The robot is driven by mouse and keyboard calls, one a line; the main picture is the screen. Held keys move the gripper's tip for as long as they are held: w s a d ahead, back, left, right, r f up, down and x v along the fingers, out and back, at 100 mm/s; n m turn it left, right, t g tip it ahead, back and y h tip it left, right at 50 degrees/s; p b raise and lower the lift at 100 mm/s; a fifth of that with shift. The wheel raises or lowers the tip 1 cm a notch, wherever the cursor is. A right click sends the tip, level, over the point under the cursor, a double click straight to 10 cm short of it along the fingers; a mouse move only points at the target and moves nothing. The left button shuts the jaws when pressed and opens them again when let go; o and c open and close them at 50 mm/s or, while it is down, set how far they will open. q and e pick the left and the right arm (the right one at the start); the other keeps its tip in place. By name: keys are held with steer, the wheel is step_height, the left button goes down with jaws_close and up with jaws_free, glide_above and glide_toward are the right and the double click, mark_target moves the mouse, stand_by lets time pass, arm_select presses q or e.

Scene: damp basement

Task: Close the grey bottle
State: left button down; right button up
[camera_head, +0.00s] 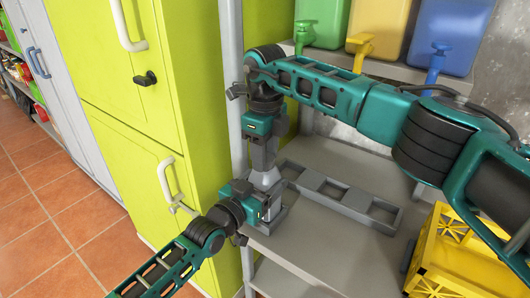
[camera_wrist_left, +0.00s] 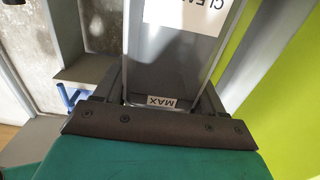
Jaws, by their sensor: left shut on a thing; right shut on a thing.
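The grey bottle (camera_head: 266,179) stands upright on the grey shelf near its left post, its sloped top showing between my two grippers. In the left wrist view, the bottle (camera_wrist_left: 172,60) has a white label and a small "MAX" mark. My left gripper (camera_head: 266,211) is shut around the bottle's lower body from the left. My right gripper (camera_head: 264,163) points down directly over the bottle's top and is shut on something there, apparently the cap. The fingers hide the cap and the bottle's mouth, so I cannot tell how the cap sits.
A grey rack (camera_head: 340,193) with square openings lies right of the bottle. A yellow crate (camera_head: 462,262) is at the lower right. Green (camera_head: 322,22), yellow (camera_head: 380,28) and blue (camera_head: 450,35) containers stand on the upper shelf. Yellow-green cabinets (camera_head: 120,85) stand close on the left.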

steer(key=o, duration=1.2)
steer(key=shift+c, duration=0.2)
steer(key=shift+r, duration=2.25)
steer(key=shift+o, duration=0.2)
steer(key=shift+r+n, duration=1.7)
steer(key=shift+r, duration=0.05)
